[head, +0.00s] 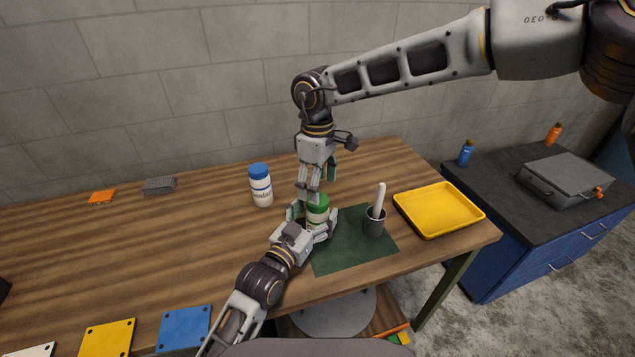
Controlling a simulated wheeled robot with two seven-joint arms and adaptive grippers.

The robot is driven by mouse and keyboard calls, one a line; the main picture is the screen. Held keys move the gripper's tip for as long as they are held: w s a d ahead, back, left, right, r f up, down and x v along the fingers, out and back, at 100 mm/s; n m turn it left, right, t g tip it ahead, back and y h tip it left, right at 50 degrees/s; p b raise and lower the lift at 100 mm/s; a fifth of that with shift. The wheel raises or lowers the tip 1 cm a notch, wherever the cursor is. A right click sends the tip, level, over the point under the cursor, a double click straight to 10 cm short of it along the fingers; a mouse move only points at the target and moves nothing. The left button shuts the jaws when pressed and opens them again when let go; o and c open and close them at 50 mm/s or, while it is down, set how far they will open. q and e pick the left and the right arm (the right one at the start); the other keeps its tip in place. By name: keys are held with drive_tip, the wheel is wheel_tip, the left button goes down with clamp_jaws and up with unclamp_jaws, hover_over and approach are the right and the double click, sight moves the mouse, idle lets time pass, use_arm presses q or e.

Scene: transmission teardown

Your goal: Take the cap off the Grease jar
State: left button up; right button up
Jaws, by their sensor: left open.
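A small jar with a green cap (318,204) stands at the left edge of the green mat (345,254). Its cap is on; its pale body is mostly hidden and I cannot read its label. My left gripper (313,217) is open, with its fingers on either side of the jar; I cannot tell whether they touch it. My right gripper (309,193) points down from above, its fingertips just over or at the cap. Whether it is open or shut, or touches the cap, is unclear.
A blue-capped white bottle (261,186) stands left of the jar. A dark cup (374,222) holding a white pestle-like rod and a yellow tray (438,209) are to the right. Blue (184,328) and yellow (108,338) plates lie at the front left. The wooden table's left-middle is clear.

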use_arm(q)
drive_tip(key=v, duration=1)
drive_tip(key=shift+s, duration=0.3)
drive_tip(key=shift+a+r, duration=0.1)
idle(0.5)
